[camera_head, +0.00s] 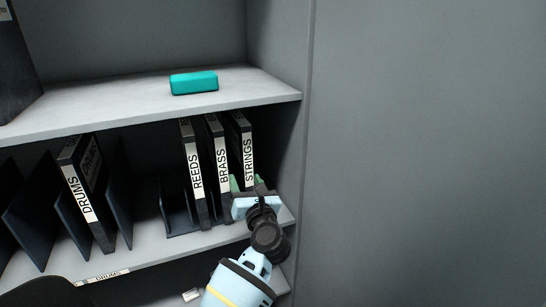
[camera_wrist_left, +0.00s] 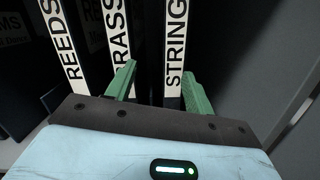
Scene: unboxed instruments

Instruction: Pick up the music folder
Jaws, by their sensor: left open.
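Several upright black music folders stand on the lower shelf, with white spine labels. The STRINGS folder (camera_head: 247,152) is at the right end, and it also shows in the left wrist view (camera_wrist_left: 174,50). The BRASS folder (camera_head: 220,155) and REEDS folder (camera_head: 195,172) stand to its left. The DRUMS folder (camera_head: 82,195) stands further left. My left gripper (camera_head: 246,184) is open in front of the STRINGS folder. In the left wrist view its green fingers (camera_wrist_left: 158,86) lie on either side of the STRINGS spine, with the left fingertip near the BRASS folder. My right gripper is not in view.
A teal box (camera_head: 194,83) lies on the upper shelf (camera_head: 130,106). Dark dividers (camera_head: 118,195) stand between folders on the lower shelf (camera_head: 150,252). The cabinet's grey side wall (camera_head: 285,150) is close to the right of my left gripper.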

